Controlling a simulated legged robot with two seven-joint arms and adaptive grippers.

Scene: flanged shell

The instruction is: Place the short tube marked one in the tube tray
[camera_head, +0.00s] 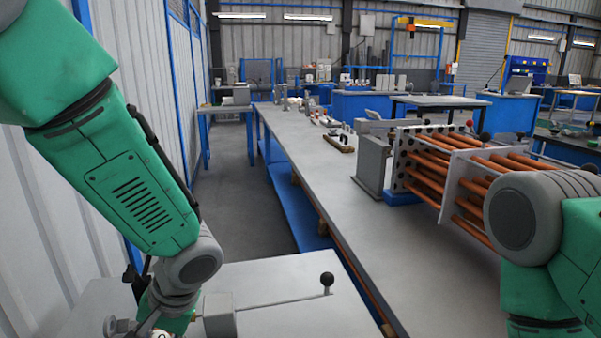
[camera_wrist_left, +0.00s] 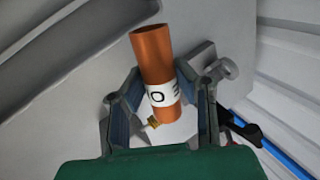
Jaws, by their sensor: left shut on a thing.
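The short tube (camera_wrist_left: 153,55) is a copper-coloured cylinder with a white band in the left wrist view. Black letters show on the band, but I cannot read the whole marking. My left gripper (camera_wrist_left: 165,98) is shut on it, with one finger on each side. In the head view my left gripper (camera_head: 160,328) is at the bottom edge, mostly cut off, and the tube cannot be made out there. My right arm comes in at the right, but its gripper is out of view. I cannot pick out the tube tray with certainty.
A grey surface with a grey block (camera_head: 220,315) and a black-knobbed rod (camera_head: 327,281) lies at bottom centre. A bundle of long copper tubes (camera_head: 430,172) in plates stands on the long bench (camera_head: 330,205) at right. A small brass piece (camera_wrist_left: 153,122) shows below the tube.

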